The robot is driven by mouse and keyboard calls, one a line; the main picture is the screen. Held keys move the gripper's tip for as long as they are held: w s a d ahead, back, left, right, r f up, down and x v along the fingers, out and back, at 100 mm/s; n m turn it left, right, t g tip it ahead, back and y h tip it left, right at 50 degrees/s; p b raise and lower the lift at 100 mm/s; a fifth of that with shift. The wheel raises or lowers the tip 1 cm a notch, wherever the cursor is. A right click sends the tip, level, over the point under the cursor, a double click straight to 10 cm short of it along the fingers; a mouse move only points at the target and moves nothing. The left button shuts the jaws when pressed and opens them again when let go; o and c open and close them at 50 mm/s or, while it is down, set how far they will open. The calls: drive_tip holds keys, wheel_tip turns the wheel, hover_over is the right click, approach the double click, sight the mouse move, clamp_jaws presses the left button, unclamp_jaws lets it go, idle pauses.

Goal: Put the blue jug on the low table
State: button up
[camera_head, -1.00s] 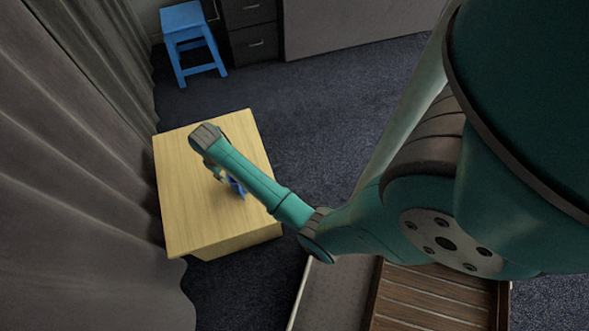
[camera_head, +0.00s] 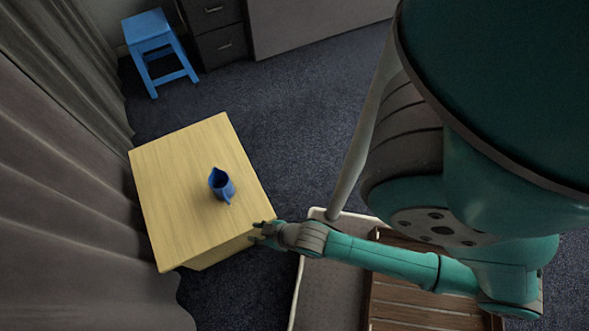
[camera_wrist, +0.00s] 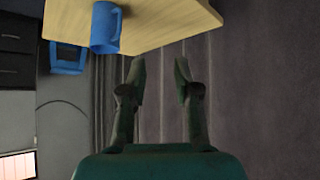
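The blue jug (camera_head: 222,185) stands upright on the top of the low wooden table (camera_head: 173,205), right of its middle. In the wrist view the picture is upside down, and the jug (camera_wrist: 106,28) shows with its handle, on the table (camera_wrist: 160,20). My gripper (camera_head: 258,232) is apart from the jug, beside the table's near right corner. In the wrist view its two fingers (camera_wrist: 160,72) are spread with nothing between them.
A blue stool (camera_head: 150,40) stands at the back left by a dark drawer unit (camera_head: 215,35). Grey curtains (camera_head: 60,200) hang close along the table's left side. A slatted wooden piece (camera_head: 390,300) lies in a pale-edged tray below my arm. The carpet right of the table is clear.

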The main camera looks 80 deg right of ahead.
drive_tip(key=s+a+r+t, duration=0.1)
drive_tip(key=s+r+t, duration=0.1)
drive_tip(key=s+r, duration=0.2)
drive_tip(key=s+a+r+t, duration=0.1)
drive_tip(key=s+r, duration=0.2)
drive_tip(key=r, duration=0.8)
drive_tip(key=s+a+r+n+t+y, duration=0.1)
drive_tip(key=s+r, duration=0.3)
drive_tip(key=r, duration=0.4)
drive_tip(key=shift+s+a+r+t, duration=0.25)
drive_tip(key=shift+s+t, duration=0.05)
drive_tip(key=shift+t, duration=0.5)
